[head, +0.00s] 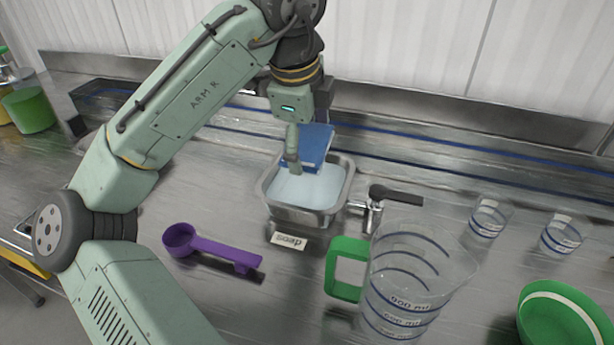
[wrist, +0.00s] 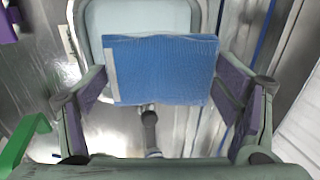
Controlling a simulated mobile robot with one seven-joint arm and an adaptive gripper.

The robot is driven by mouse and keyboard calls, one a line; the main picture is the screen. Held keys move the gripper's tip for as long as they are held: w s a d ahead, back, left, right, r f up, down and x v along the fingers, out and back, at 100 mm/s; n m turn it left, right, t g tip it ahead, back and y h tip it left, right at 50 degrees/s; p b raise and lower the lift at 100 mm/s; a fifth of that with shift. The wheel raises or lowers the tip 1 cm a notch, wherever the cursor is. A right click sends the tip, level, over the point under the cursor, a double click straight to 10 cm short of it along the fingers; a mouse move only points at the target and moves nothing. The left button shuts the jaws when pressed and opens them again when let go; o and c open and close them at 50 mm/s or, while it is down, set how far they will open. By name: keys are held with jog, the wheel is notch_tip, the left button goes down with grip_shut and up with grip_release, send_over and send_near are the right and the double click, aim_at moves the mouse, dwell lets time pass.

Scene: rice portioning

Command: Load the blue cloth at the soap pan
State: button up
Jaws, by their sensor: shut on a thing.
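The blue cloth (head: 316,144) is a flat pad with a pale strip along one edge in the wrist view (wrist: 160,70). My gripper (head: 303,155) is shut on it, with one finger at each side of the cloth in the wrist view. The soap pan (head: 340,199) is a metal pan of pale, milky liquid. In the head view the cloth overlaps the pan's back part. Whether its lower edge touches the liquid I cannot tell. In the wrist view the pan (wrist: 82,28) lies beyond the cloth, partly hidden by it.
A dark-handled tap (head: 378,200) stands at the pan's right. A small label (head: 288,241) lies in front. A purple scoop (head: 212,247) lies front left. A clear jug with a green handle (head: 347,268) stands front right. Small cups (head: 489,219) and a green bowl (head: 562,318) are farther right.

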aim_at(308, 137)
jog(key=shift+r, duration=0.1)
dwell(0.5)
notch_tip(308, 137, up, 2)
jog(key=p, duration=0.2)
jog(key=shift+p, duration=0.3)
jog(key=shift+r, duration=0.9)
